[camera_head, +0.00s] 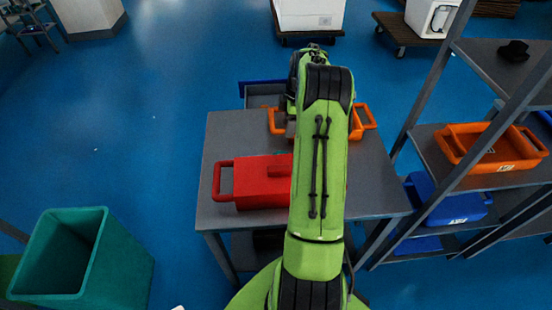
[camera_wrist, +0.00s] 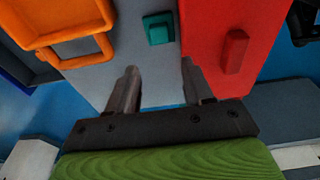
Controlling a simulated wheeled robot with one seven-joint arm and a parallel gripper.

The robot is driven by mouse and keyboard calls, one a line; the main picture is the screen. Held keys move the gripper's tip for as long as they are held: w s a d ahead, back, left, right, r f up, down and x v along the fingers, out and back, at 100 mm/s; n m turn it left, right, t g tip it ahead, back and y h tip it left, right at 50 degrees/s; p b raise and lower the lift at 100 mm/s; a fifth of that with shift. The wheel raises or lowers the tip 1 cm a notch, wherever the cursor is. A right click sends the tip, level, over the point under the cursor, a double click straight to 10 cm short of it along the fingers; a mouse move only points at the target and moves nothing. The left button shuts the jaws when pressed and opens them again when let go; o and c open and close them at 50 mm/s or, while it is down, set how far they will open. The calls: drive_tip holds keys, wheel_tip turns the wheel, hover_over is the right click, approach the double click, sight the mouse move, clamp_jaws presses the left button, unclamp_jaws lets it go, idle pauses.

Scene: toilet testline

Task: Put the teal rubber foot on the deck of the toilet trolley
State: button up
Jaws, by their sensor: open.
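The teal rubber foot (camera_wrist: 158,28) is a small block lying on the grey table top, between an orange-handled box and a red box in the wrist view. In the head view the gripper is mostly hidden behind my arm. Two low trolleys stand at the back: one with a brown deck (camera_head: 393,28) bearing a white fixture, and a dark one (camera_head: 310,39) under a white block. I cannot tell which is the toilet trolley.
The red box (camera_head: 260,183) and orange box (camera_head: 364,121) flank the foot on the grey table (camera_head: 235,129). A rack with an orange crate (camera_head: 496,152) and blue case (camera_head: 450,200) stands right. A teal bin (camera_head: 85,262) stands left.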

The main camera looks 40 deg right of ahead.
sight(282, 152)
drive_tip(key=f, duration=0.4)
drive_tip(key=w+a+f, duration=0.1)
drive_tip(key=f, duration=0.4)
drive_tip(key=f+b, duration=0.1)
drive_tip(key=f, duration=0.3)
drive_tip(key=shift+w+a+f, duration=0.15)
drive_tip(key=shift+a+f, duration=0.05)
drive_tip(key=shift+r, duration=0.1)
clamp_jaws()
